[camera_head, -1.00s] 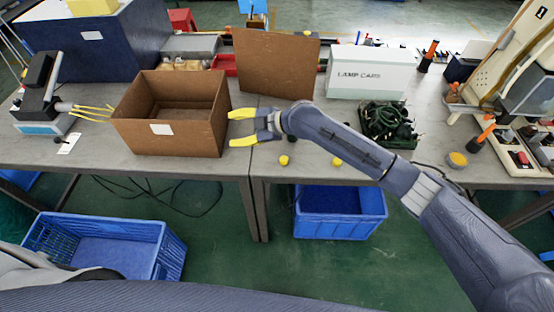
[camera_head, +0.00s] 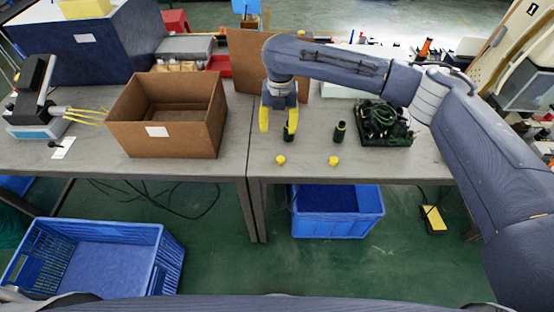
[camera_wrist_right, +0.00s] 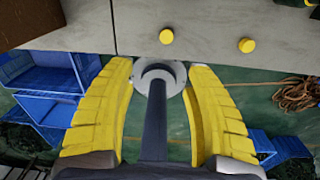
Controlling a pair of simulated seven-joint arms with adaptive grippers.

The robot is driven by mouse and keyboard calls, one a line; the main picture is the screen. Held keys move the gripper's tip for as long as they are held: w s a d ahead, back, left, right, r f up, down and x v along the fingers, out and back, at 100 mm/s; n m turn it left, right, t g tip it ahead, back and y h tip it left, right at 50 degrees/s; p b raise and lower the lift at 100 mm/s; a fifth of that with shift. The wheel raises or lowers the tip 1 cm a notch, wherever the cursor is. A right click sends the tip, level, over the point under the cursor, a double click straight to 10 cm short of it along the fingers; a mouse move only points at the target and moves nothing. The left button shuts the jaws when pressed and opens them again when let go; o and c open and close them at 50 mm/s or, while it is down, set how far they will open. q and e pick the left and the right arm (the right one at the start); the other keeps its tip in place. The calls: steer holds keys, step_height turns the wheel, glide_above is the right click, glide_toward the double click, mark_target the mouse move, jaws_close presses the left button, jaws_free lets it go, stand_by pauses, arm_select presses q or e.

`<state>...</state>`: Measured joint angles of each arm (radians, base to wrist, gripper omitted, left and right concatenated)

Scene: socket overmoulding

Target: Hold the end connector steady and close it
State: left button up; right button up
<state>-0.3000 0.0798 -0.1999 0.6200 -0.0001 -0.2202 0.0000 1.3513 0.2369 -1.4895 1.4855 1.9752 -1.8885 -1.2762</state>
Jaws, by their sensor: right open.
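My right gripper (camera_head: 278,122) points down over the table with its yellow fingers apart and nothing between them. A dark green upright connector (camera_head: 289,133) stands by its right finger; the finger partly covers it, and I cannot tell whether they touch. A second green connector (camera_head: 339,132) stands to the right. Two yellow caps lie nearer the front edge, a left cap (camera_head: 280,159) and a right cap (camera_head: 333,160). In the right wrist view the fingers (camera_wrist_right: 160,100) are spread, with the left cap (camera_wrist_right: 166,36) and right cap (camera_wrist_right: 246,45) beyond. My left gripper is not in view.
An open cardboard box (camera_head: 190,138) stands left of the gripper. A tray of dark tangled parts (camera_head: 383,140) is to the right. A blue bin (camera_head: 338,222) sits under the table and a blue crate (camera_head: 140,262) on the floor at left. The table's front strip is mostly clear.

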steer(key=shift+w+d+r, duration=0.15)
steer(key=shift+d+r, duration=0.05)
steer(key=shift+d, duration=0.15)
glide_above(281, 158)
steer(key=f, duration=1.1)
steer(key=shift+a+f, duration=0.25)
steer(key=shift+f, duration=0.4)
steer(key=shift+d+f, duration=0.15)
steer(key=shift+f, duration=2.4)
steer(key=shift+c, duration=0.5)
steer(key=c, duration=0.9)
